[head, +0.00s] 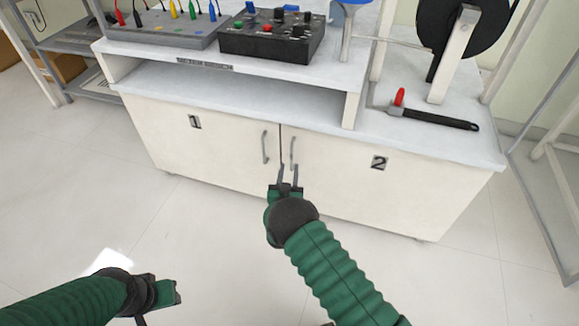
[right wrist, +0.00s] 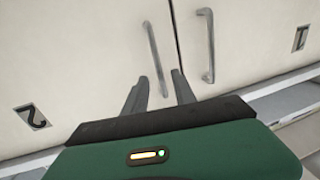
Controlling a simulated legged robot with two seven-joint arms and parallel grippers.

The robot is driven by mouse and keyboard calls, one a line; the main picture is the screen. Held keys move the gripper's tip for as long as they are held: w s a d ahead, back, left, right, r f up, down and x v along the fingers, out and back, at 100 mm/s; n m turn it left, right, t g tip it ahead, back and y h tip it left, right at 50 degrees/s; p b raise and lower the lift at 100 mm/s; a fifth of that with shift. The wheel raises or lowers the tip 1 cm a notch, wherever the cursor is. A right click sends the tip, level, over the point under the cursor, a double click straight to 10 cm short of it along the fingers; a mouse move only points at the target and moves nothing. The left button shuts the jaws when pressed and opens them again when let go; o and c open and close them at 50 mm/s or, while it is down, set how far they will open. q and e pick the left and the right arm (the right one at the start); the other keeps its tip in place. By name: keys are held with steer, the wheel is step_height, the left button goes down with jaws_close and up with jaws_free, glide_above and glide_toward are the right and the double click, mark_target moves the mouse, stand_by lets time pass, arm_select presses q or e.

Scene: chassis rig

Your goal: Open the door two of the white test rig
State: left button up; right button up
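The white test rig (head: 240,158) has two closed cabinet doors. Door two (head: 375,185) is the right one in the head view, marked with a "2", and shows on the left in the right wrist view (right wrist: 70,60). Its upright grey handle (head: 293,152) is near the seam between the doors. My right gripper (head: 288,170) is open at that handle's lower end. In the right wrist view the handle (right wrist: 154,57) appears between the two fingertips; contact cannot be told. My left gripper (head: 172,292) is low at the left, away from the rig, its fingers poorly seen.
Door one (head: 205,140) and its handle (head: 265,147) are just left of door two's handle. On the rig top are a black control box (head: 270,42), a red-and-black tool (head: 435,117) and a black wheel (head: 470,35). The floor before the doors is clear.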

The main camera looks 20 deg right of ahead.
mark_target(292, 158)
steer(key=b+x, duration=0.1)
steer(key=x, duration=0.3)
steer(key=shift+w+d+f+b, duration=0.15)
steer(key=shift+w+b, duration=0.15)
steer(key=shift+b, duration=0.05)
steer(key=shift+w+d, duration=0.15)
steer(key=shift+w, duration=0.1)
jaws_close()
stand_by(0.8)
